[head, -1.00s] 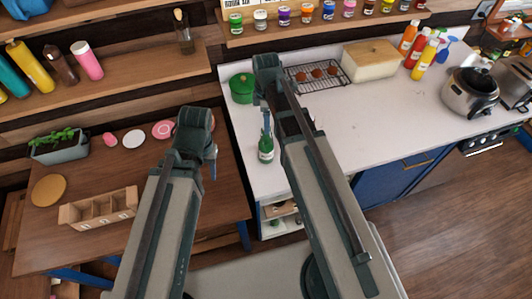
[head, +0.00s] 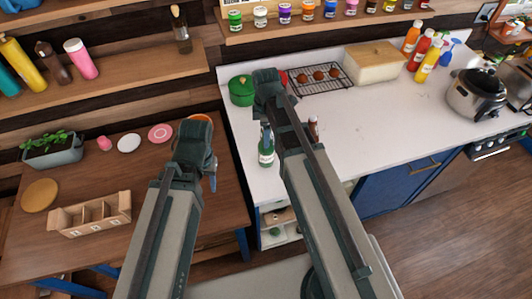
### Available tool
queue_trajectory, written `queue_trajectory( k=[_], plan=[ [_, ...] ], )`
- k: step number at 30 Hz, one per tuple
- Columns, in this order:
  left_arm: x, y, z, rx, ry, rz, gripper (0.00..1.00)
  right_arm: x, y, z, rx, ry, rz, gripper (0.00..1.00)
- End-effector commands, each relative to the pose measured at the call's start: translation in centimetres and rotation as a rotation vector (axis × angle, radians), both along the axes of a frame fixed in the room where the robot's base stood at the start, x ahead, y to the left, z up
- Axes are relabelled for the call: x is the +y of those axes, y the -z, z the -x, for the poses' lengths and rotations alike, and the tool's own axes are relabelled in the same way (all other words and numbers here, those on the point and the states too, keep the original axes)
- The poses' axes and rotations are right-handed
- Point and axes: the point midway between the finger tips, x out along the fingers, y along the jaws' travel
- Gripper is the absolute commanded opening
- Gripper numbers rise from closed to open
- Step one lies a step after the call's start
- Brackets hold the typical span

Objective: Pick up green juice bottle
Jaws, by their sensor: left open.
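The green juice bottle (head: 266,153) stands upright near the left edge of the white counter (head: 385,118). My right arm runs up just right of it, and a small grey-blue part of my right gripper (head: 266,132) shows over the bottle's top. I cannot tell whether it touches the bottle or how its jaws stand. My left gripper (head: 212,183) is open. Only a small part of it shows below its wrist, over the right side of the wooden table and left of the bottle.
A green pot (head: 242,90), a rack of round brown items (head: 320,78) and a bread box (head: 374,62) stand behind. A dark bottle (head: 313,128) is partly hidden by my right arm. Sauce bottles and a cooker (head: 476,92) stand right. The wooden table (head: 150,185) holds a divided box (head: 90,213).

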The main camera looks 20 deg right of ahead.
Motion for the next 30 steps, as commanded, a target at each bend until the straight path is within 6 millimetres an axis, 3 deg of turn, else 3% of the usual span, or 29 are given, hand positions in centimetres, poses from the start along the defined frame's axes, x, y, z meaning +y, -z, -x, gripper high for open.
queue_trajectory(
  k=[3,15,30],
  plan=[
    [0.0,-0.12,0.0,0.0,0.0,0.0,0.5,-0.01,-0.12,0.0,0.0,0.0,0.0,0.74],
    [0.0,-0.12,0.0,0.0,0.0,0.0,0.5,-0.01,-0.12,-0.01,0.0,0.0,0.0,0.02],
    [0.0,-0.12,0.0,0.0,0.0,0.0,0.5,-0.01,-0.12,-0.01,0.0,0.0,0.0,0.0]
  ],
)
